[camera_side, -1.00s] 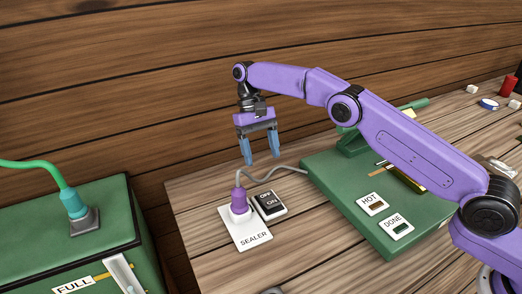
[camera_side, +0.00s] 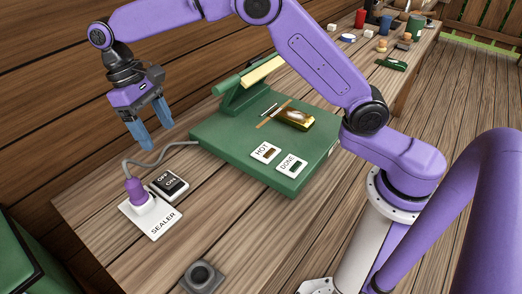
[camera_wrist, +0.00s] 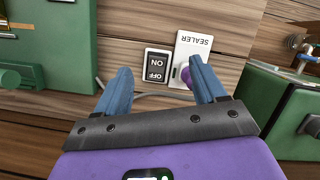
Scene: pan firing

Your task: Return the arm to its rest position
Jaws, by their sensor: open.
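My gripper (camera_side: 152,136) is open and empty, held in the air above the bench near the sealer socket. Its two blue fingers also show spread apart in the wrist view (camera_wrist: 160,68). The purple arm bends up and to the right from it to its base. The purple plug (camera_side: 136,188) stands in the white SEALER plate (camera_side: 158,222). The OFF/ON switch (camera_side: 170,184) is right beside it. The green sealer (camera_side: 225,135) has its lid raised, with a gold packet (camera_side: 294,118) lying on its bed.
A wooden wall (camera_side: 50,90) rises behind the bench. A green box (camera_wrist: 300,118) stands beside the socket in the wrist view. A dark square fitting (camera_side: 201,276) sits near the bench's front.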

